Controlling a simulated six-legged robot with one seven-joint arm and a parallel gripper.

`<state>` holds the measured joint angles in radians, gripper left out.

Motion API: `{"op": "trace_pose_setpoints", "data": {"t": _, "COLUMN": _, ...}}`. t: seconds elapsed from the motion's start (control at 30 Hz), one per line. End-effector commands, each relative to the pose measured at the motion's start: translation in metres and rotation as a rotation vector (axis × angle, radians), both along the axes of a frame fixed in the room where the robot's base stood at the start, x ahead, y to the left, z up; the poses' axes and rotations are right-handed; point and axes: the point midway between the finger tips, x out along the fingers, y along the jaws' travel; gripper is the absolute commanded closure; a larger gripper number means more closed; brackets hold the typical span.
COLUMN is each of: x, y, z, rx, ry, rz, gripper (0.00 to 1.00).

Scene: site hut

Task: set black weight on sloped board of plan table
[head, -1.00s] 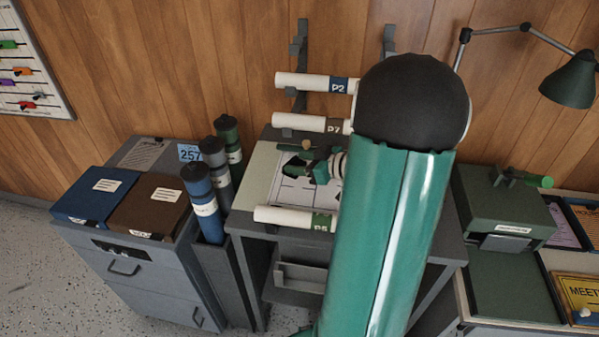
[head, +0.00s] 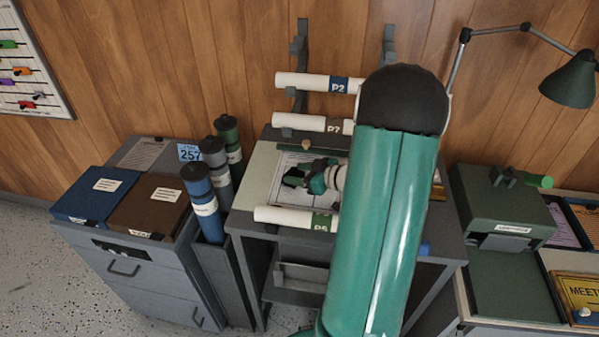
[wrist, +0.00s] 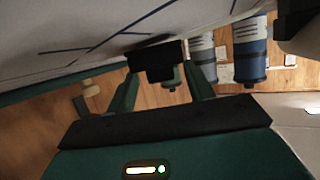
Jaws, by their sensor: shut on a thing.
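The plan table's sloped board (head: 258,182) carries a drawing sheet and shows in the middle of the head view, partly hidden by my arm. My gripper (head: 300,176) is over the sheet on this board. In the wrist view, the two green fingers of my gripper (wrist: 160,78) are shut on the black weight (wrist: 157,60). The board's pale surface (wrist: 75,35) fills the upper left there, tilted, and the weight is right beside it. I cannot tell for sure whether they touch. In the head view the weight is hard to make out between the fingers.
A white roll marked P5 (head: 290,217) lies along the board's front edge. Rolls P2 (head: 310,82) and P7 (head: 312,123) are behind it at the wall. Coloured tubes (head: 204,205) stand at left beside a grey cabinet (head: 135,272). A green box (head: 505,205) and lamp (head: 570,80) are at right.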

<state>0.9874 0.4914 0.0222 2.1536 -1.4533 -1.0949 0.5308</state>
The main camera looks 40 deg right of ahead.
Motion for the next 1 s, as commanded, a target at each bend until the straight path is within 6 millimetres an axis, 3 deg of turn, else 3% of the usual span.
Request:
{"op": "trace_pose_setpoints", "data": {"t": 0.33, "x": -0.001, "y": 0.0, "z": -0.01, "rx": 0.001, "ry": 0.004, "rz": 0.0, "gripper": 0.84}}
{"op": "trace_pose_setpoints", "data": {"t": 0.37, "x": -0.001, "y": 0.001, "z": -0.011, "rx": 0.001, "ry": 0.007, "rz": 0.0, "gripper": 0.44}}
{"op": "trace_pose_setpoints", "data": {"t": 0.47, "x": -0.002, "y": 0.001, "z": -0.012, "rx": 0.001, "ry": 0.008, "rz": 0.0, "gripper": 0.26}}
{"op": "trace_pose_setpoints", "data": {"t": 0.77, "x": -0.002, "y": 0.001, "z": -0.012, "rx": 0.0, "ry": 0.01, "rz": -0.001, "gripper": 0.26}}
{"op": "trace_pose_setpoints", "data": {"t": 0.9, "x": -0.002, "y": 0.001, "z": 0.001, "rx": -0.002, "ry": 0.009, "rz": -0.001, "gripper": 0.26}}
{"op": "trace_pose_setpoints", "data": {"t": 1.0, "x": -0.019, "y": -0.005, "z": 0.007, "rx": -0.001, "ry": 0.007, "rz": -0.004, "gripper": 0.26}}
